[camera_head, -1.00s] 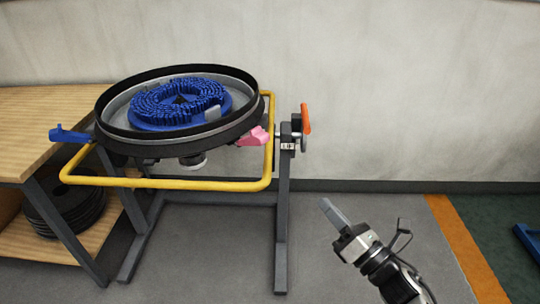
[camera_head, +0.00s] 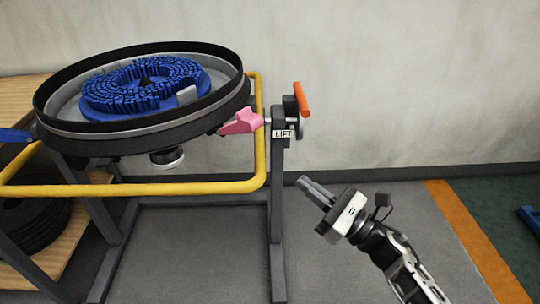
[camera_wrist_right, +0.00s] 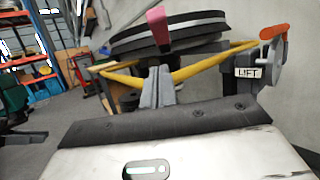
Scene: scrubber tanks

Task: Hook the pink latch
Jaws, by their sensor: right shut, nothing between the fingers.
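The pink latch (camera_head: 242,121) sticks out from the right side of the round tank's rim, beside the yellow frame bar. In the right wrist view the pink latch (camera_wrist_right: 157,26) stands in front of the tank's rim, above my fingertips. My right gripper (camera_head: 309,186) is shut and empty, to the right of and below the latch, clear of the stand's post. Its closed fingers also show in the right wrist view (camera_wrist_right: 158,86). The round tank (camera_head: 50,104) holds a blue brush disc (camera_head: 110,92). My left gripper is out of view.
A yellow bar frame (camera_head: 190,188) surrounds the tank's lower side. The grey post (camera_head: 277,215) carries a LIFT label (camera_head: 284,134) and an orange handle (camera_head: 301,99). A blue latch (camera_head: 14,136) is at the left.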

